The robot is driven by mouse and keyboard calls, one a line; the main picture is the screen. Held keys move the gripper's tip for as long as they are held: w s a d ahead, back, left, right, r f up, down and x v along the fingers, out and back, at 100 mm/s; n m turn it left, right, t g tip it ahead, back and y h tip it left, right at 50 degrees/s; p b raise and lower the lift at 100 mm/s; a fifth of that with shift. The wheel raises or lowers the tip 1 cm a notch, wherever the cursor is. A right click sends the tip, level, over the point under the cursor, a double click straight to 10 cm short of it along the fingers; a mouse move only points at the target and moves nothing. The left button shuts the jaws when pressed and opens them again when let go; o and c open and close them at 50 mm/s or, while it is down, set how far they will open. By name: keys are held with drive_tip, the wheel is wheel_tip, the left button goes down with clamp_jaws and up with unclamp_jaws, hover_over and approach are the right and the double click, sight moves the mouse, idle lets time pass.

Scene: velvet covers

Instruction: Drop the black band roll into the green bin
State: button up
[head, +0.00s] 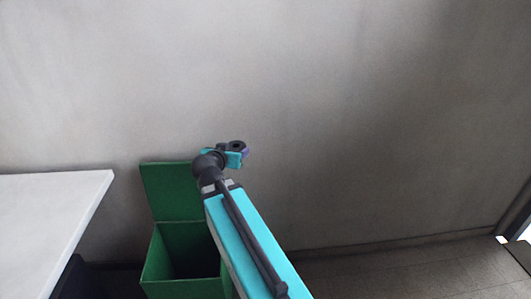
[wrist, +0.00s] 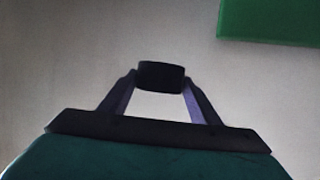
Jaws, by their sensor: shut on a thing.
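My gripper (head: 240,152) is shut on the black band roll (head: 237,145) and holds it in the air in front of the wall. In the wrist view the black band roll (wrist: 161,76) sits between the two fingertips of my gripper (wrist: 160,84). The green bin (head: 184,289) stands below and left of my gripper in the head view, its top open and its lid (head: 172,190) raised at the back. My arm covers the bin's right side. A green panel (wrist: 270,20), likely the lid, shows at the upper right of the wrist view.
A white table (head: 50,205) stands left of the bin, its right edge close to it. A plain grey wall (head: 330,110) rises behind everything. Bare tiled floor (head: 430,275) lies to the right. The space around the held roll looks clear.

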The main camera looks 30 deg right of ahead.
drive_tip(key=w+a+r+n+t+y, duration=0.1)
drive_tip(key=w+a+r+n+y, duration=0.1)
drive_tip(key=a, duration=0.5)
drive_tip(key=w+a+r+n+t+y, duration=0.2)
drive_tip(key=w+a+r+n+y, duration=0.1)
drive_tip(key=a, duration=0.4)
drive_tip(key=w+a+r+n+t+y, duration=0.1)
drive_tip(key=w+a+r+n+y, duration=0.2)
drive_tip(key=a, duration=0.5)
drive_tip(key=shift+r+n+y, duration=0.3)
drive_tip(key=shift+n+y, duration=0.5)
drive_tip(key=shift+y, duration=0.3)
drive_tip(key=shift+s+a, duration=0.1)
drive_tip(key=shift+a, duration=0.1)
